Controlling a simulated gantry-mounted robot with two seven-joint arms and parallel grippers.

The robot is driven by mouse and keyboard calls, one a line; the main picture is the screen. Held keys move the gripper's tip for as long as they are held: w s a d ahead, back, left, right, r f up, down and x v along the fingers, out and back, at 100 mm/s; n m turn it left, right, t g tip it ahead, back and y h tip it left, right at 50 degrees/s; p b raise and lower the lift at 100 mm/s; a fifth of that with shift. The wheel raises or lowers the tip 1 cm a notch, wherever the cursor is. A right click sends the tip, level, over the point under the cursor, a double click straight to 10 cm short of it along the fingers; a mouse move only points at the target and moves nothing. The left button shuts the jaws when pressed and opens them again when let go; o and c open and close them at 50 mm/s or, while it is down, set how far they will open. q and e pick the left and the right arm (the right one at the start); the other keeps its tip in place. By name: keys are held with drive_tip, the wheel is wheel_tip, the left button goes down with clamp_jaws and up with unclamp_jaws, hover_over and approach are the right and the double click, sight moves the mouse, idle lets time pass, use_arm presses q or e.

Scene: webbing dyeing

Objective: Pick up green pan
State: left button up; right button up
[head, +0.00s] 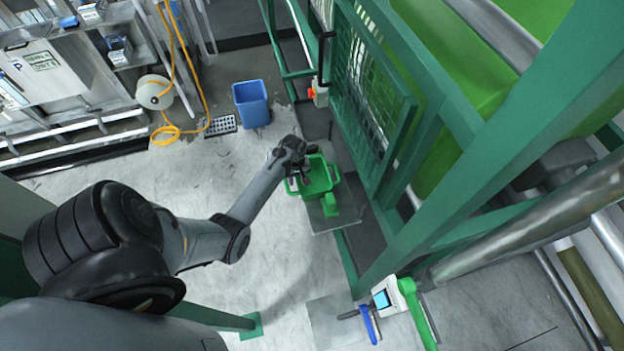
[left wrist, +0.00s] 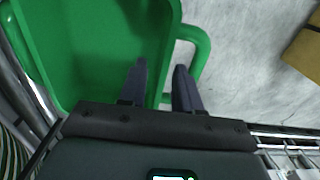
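The green pan (head: 320,176) is a bright green, open-topped tub with a handle. In the head view it sits over a grey plate beside the green machine frame. My left gripper (head: 297,163) is at the pan's left side. In the left wrist view the left gripper (left wrist: 161,80) has its two dark fingers apart, on either side of the green pan (left wrist: 80,60)'s rim. One finger is over the pan's inside, the other by the looped side handle (left wrist: 203,45). Gaps show beside the rim; contact is unclear. My right gripper is in neither view.
A blue bin (head: 251,104) stands on the floor behind the pan. The green machine frame (head: 437,130) with a mesh door closes off the right side. A yellow hose (head: 163,132) hangs at the upper left. The floor left of the pan is clear.

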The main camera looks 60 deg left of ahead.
use_arm(q)
drive_tip(key=shift+f, duration=0.45)
clamp_jaws()
drive_tip(key=shift+r, duration=0.2)
